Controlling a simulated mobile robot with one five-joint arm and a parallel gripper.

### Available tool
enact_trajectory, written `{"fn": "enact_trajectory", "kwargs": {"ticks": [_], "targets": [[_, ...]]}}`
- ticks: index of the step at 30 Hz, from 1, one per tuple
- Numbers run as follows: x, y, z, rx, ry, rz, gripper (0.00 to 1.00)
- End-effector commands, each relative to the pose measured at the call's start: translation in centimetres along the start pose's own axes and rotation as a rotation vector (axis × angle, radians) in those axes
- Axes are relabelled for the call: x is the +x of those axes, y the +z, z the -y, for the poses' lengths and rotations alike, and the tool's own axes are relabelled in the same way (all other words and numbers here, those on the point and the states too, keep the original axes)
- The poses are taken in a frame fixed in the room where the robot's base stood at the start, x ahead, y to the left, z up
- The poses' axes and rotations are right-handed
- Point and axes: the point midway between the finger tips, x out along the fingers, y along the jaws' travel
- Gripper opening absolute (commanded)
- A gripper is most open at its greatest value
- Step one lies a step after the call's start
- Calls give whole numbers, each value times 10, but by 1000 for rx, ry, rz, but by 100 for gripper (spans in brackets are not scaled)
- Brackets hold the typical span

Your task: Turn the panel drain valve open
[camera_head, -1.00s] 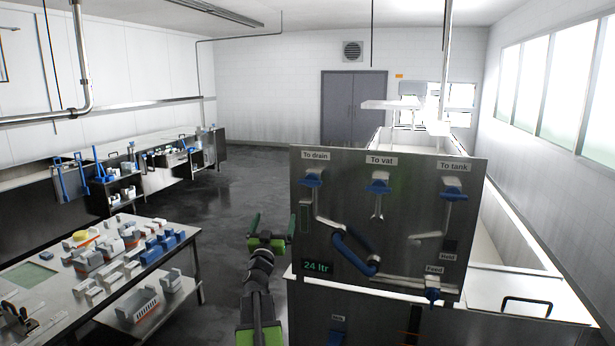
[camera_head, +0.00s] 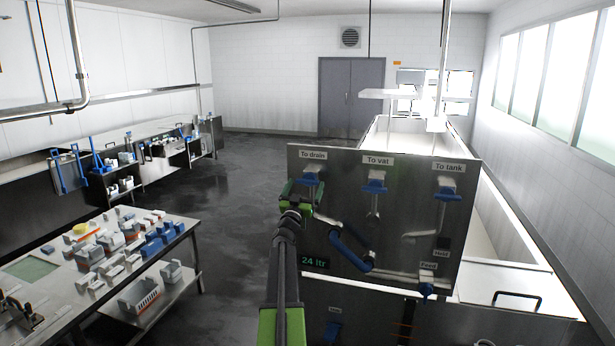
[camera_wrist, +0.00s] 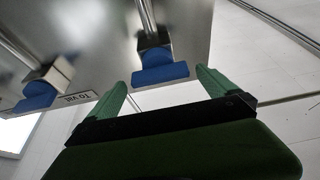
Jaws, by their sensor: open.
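The steel valve panel (camera_head: 400,215) stands in front of me with valves labelled "To drain", "To vat" and "To tank". The drain valve's blue handle (camera_head: 311,179) is at the panel's upper left, under its label. My gripper (camera_head: 300,190) is at this handle and partly covers it. In the wrist view my green fingers (camera_wrist: 160,90) are open, and the blue drain handle (camera_wrist: 160,74) lies just beyond and between their tips. I see no clear contact. The "To vat" valve's blue handle (camera_wrist: 38,97) shows at the left of the wrist view.
The "To vat" handle (camera_head: 375,186) and "To tank" handle (camera_head: 447,193) are to the right on the panel. A blue hose (camera_head: 348,250) curves below. A table with several parts (camera_head: 45,315) stands at the left. The floor between (camera_head: 235,190) is clear.

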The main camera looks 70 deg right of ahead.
Motion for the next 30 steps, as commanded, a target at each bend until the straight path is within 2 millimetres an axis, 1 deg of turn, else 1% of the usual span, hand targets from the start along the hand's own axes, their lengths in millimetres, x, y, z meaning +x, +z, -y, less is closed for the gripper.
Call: {"fn": "enact_trajectory", "kwargs": {"ticks": [1,3,6,15,17,28,29,30], "targets": [[13,-2,1,-1,1,0,100],[21,-2,0,-2,1,0,100],[28,-1,0,-2,1,-1,100],[29,0,-1,-1,1,0,100],[29,0,-1,-1,1,0,93],[29,0,-2,-2,2,0,45],[29,0,-2,-2,2,0,41],[29,0,-2,-1,2,0,41]]}}
